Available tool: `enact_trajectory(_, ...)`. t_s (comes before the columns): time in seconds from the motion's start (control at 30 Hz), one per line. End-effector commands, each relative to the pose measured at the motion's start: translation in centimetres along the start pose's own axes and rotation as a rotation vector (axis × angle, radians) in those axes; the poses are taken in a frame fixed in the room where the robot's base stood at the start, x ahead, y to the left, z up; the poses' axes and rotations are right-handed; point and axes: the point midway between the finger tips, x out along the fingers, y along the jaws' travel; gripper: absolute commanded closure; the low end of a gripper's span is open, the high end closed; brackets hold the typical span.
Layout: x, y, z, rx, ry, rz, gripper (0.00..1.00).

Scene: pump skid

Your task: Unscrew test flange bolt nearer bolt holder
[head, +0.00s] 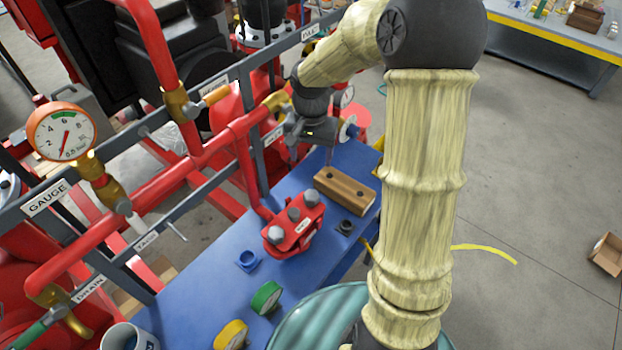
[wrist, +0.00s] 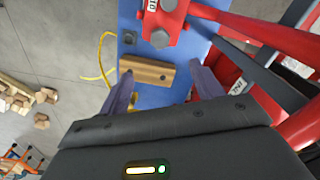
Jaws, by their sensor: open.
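The red test flange (head: 284,236) sits on the blue bench, with grey hex-headed bolts on its top. The bolt nearer the bolt holder (head: 312,198) is at its upper right end; it also shows in the wrist view (wrist: 160,39). The wooden bolt holder (head: 343,190) lies beside the flange, with two dark holes visible and no bolt seen in it. My gripper (head: 328,150) is above the far end of the bench, near the holder and apart from the flange. In the wrist view my gripper (wrist: 161,68) is open and empty, its fingers framing the holder (wrist: 148,73).
A small black socket piece (head: 345,227) and a blue ring (head: 248,261) stand on the bench (head: 205,290). Green (head: 265,297) and yellow (head: 231,335) round pieces lie nearer. Red pipes and a grey labelled frame (head: 222,80) run along the left. The floor to the right is mostly clear.

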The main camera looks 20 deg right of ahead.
Motion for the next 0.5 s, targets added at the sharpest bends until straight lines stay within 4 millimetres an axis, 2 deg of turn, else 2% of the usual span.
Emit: enact_trajectory(0.5, 8.1, 0.0, 0.2, -0.004, -0.006, 0.002, 0.34)
